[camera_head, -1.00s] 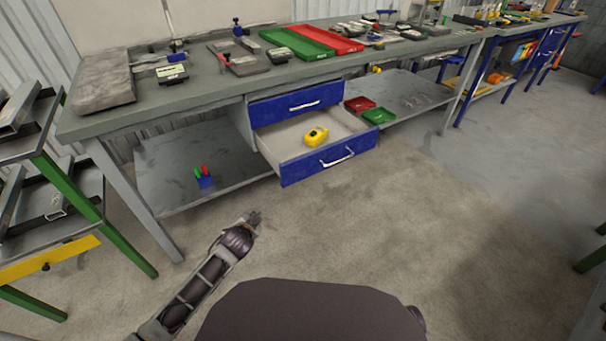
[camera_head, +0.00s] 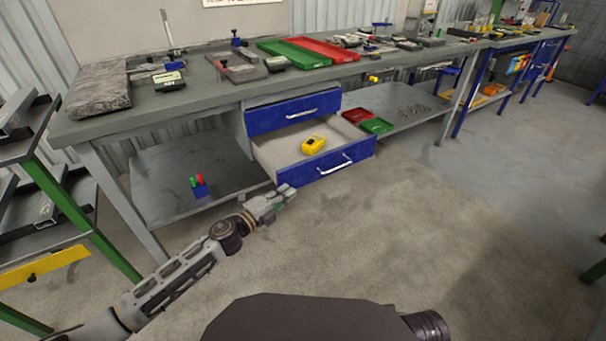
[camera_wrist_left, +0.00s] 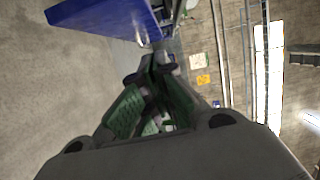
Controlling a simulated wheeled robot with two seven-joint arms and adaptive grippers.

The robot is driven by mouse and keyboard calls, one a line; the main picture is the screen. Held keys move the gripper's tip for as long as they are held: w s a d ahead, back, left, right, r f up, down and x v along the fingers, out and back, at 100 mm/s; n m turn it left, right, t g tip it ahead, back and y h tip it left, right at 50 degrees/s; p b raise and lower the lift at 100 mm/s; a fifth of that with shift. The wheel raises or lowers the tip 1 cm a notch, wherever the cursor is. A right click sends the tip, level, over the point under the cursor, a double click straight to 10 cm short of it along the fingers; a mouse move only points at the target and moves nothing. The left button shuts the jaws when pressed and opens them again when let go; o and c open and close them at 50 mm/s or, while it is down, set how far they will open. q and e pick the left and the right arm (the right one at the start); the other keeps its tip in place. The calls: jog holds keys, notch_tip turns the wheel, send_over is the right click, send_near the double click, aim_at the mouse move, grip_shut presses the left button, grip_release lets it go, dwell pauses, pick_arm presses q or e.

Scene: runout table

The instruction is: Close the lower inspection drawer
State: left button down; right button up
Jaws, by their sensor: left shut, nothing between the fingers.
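The lower inspection drawer (camera_head: 335,164) is pulled out under the bench, with its blue front and silver handle facing me. A yellow object (camera_head: 313,145) lies inside it. The upper blue drawer (camera_head: 293,113) above it is shut. My left gripper (camera_head: 290,192) is shut and empty, in front of and below the left end of the lower drawer's front; I cannot tell whether it touches. In the left wrist view, the gripper's fingers (camera_wrist_left: 158,92) are together, and a blue drawer front (camera_wrist_left: 105,18) shows beyond them at the upper left. My right gripper is not in view.
The workbench top (camera_head: 215,98) carries green and red trays and tools. Its lower shelf (camera_head: 160,175) holds a small blue holder (camera_head: 201,188). Red and green bins sit right of the drawer. A green-legged rack (camera_head: 60,200) stands at left. The floor (camera_head: 400,220) in front is clear.

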aim_at(303, 172)
pick_arm(q)
jog(key=shift+s+d+m+h, duration=0.3)
jog(key=shift+d+m, duration=0.05)
jog(key=shift+m, duration=0.05)
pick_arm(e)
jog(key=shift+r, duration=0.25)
pick_arm(q)
jog(key=shift+w, duration=0.1)
jog(key=shift+w+d+b, duration=0.55)
jog(key=shift+w+d, duration=0.1)
jog(key=shift+w, duration=1.15)
jog(key=shift+w+d+b, duration=0.55)
jog(key=shift+w+d, duration=0.15)
jog(key=shift+w, duration=1.05)
jog(key=shift+w+d+b, duration=0.55)
jog(key=shift+w+d, duration=0.1)
jog(key=shift+w, duration=1.15)
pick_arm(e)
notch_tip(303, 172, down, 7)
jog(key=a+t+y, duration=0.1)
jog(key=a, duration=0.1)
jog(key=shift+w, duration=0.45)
pick_arm(q)
jog(key=shift+w, duration=0.1)
